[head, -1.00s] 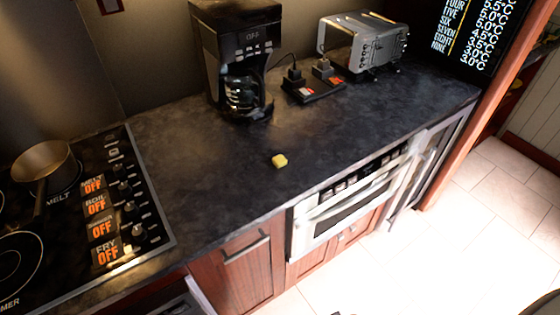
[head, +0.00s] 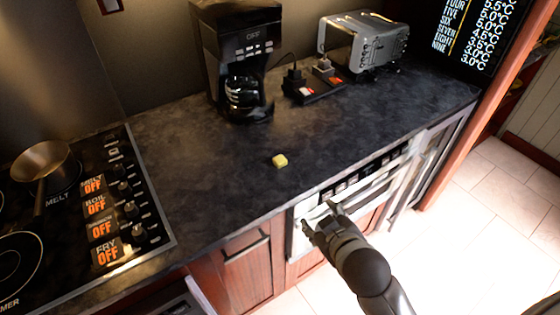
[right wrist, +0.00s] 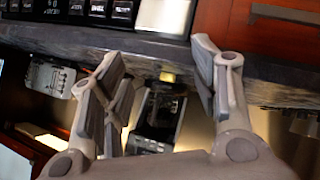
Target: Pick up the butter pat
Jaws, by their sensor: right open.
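The butter pat (head: 280,160) is a small yellow block lying on the dark countertop (head: 210,185), near its front edge and in front of the coffee maker. It also shows in the right wrist view (right wrist: 167,77), between the two fingers and beyond them. My right gripper (head: 320,214) is open and empty, in front of the microwave drawer and the counter edge, below and to the right of the butter pat and apart from it. In the right wrist view the gripper (right wrist: 158,75) has its fingers spread wide. My left gripper is not in view.
A black coffee maker (head: 238,60) stands behind the butter pat. A toaster (head: 364,42) and a black outlet box (head: 314,88) stand to its right. A stove with a pan (head: 44,160) is at the left. The microwave drawer (head: 385,185) sits below the counter edge. The counter around the butter is clear.

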